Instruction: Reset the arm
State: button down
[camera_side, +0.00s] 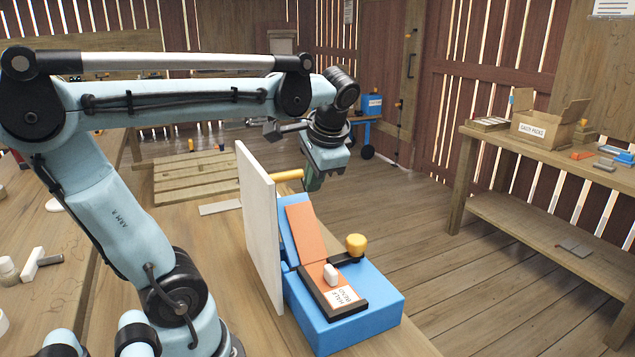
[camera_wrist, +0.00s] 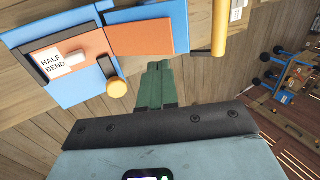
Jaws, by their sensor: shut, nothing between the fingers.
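In the wrist view the green fingers (camera_wrist: 160,72) lie side by side, shut and empty.
A white upright board (camera_side: 259,225) stands left of the bin. A slatted pallet (camera_side: 195,175) lies behind. A bench (camera_side: 540,165) at right holds an open cardboard box (camera_side: 545,125). The floor between bin and bench is clear.

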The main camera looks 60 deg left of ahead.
jog(key=v, duration=0.7)
jog(key=d+f+t+h, duration=0.1)
jog(key=d+f+t, duration=0.1)
jog(key=d+f, duration=0.1)
jog(key=w+d+f+t+h, duration=0.1)
jog(key=d+f+t+h, duration=0.1)
jog(key=d+f, duration=0.2)
jog(key=w+d+f+t+h, duration=0.1)
jog(key=d+f+t+h, duration=0.1)
jog(key=f, duration=0.5)
jog(key=shift+d+f+t, duration=0.2)
jog(key=shift+d+t, duration=0.4)
jog(key=shift+d, duration=0.45)
jog(key=shift+w, duration=0.1)
